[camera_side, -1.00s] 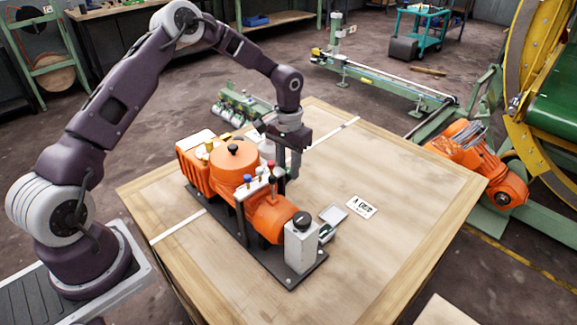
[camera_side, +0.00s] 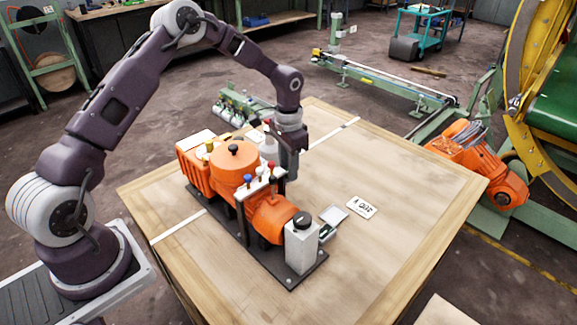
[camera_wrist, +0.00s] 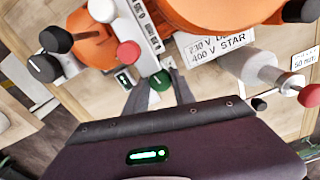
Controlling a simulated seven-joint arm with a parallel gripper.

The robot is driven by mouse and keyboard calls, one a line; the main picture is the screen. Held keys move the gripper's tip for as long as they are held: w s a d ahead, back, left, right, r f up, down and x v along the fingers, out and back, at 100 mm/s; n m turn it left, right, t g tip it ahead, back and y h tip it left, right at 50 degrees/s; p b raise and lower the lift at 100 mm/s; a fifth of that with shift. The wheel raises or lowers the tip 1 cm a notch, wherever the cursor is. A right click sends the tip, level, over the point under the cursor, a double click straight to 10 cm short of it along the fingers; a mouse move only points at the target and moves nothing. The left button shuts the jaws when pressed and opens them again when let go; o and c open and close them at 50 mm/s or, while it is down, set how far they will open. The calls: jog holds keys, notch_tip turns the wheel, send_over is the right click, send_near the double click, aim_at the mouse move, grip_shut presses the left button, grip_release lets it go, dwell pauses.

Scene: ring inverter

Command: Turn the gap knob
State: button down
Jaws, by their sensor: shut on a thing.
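In the wrist view a round green-topped knob (camera_wrist: 160,80) sits between my gripper's fingers (camera_wrist: 159,88), which are shut on it from both sides. No readable label shows which knob is the gap knob. In the side view my gripper (camera_side: 290,174) points down just behind the orange machine (camera_side: 233,160); the green knob cannot be made out there. A red-topped knob (camera_wrist: 128,53) and a white-topped knob (camera_wrist: 103,10) stand in a row beside a scaled white strip.
Black knobs (camera_wrist: 55,40) stand at the left in the wrist view. A red-tipped white cylinder (camera_wrist: 262,72) is to the right of my fingers. A white card (camera_side: 362,205) lies on the wooden table (camera_side: 395,180), whose right part is clear.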

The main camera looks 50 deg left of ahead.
jog(key=c, duration=1)
grip_release()
jog(key=shift+c, duration=0.2)
jog(key=shift+r, duration=0.1)
notch_tip(320, 180, up, 7)
